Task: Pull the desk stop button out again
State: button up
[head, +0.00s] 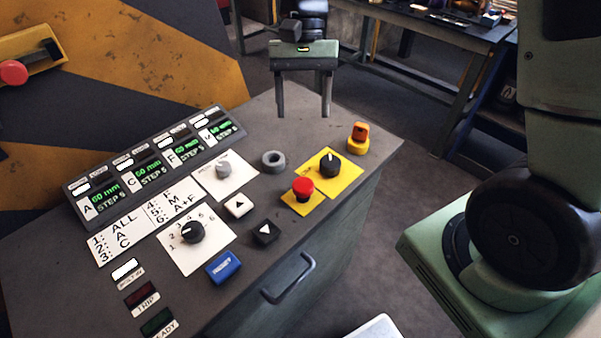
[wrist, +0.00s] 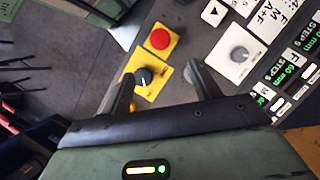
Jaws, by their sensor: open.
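The desk stop button (head: 303,188) is a red mushroom head on a yellow plate, near the right side of the sloping control desk (head: 300,131). In the wrist view the red button (wrist: 160,38) lies beyond my fingertips. My gripper (head: 303,112) is open and empty, above the far right part of the desk, apart from the button. In the wrist view its two fingers (wrist: 158,77) point toward the yellow plates, with a black knob (wrist: 143,77) between them. I cannot tell from these views whether the button is pressed in.
The black selector knob (head: 330,162) stands on a yellow plate beside the button. Another red button (head: 13,72) is on a yellow box at far left.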

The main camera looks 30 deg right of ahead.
aim_at(303, 183)
jog(key=p+x, duration=0.1)
jog(key=x, duration=1.3)
jog(key=shift+s+a+f, duration=0.1)
jog(key=shift+s+f, duration=0.05)
jog(key=shift+f, duration=0.25)
grip_shut()
jog(key=shift+r+p, duration=0.8)
jog(key=shift+p, duration=0.1)
jog(key=shift+f, duration=0.1)
grip_release()
jog(key=b+v, duration=0.2)
jog(key=v, duration=1.5)
jog(key=shift+r, duration=0.25)
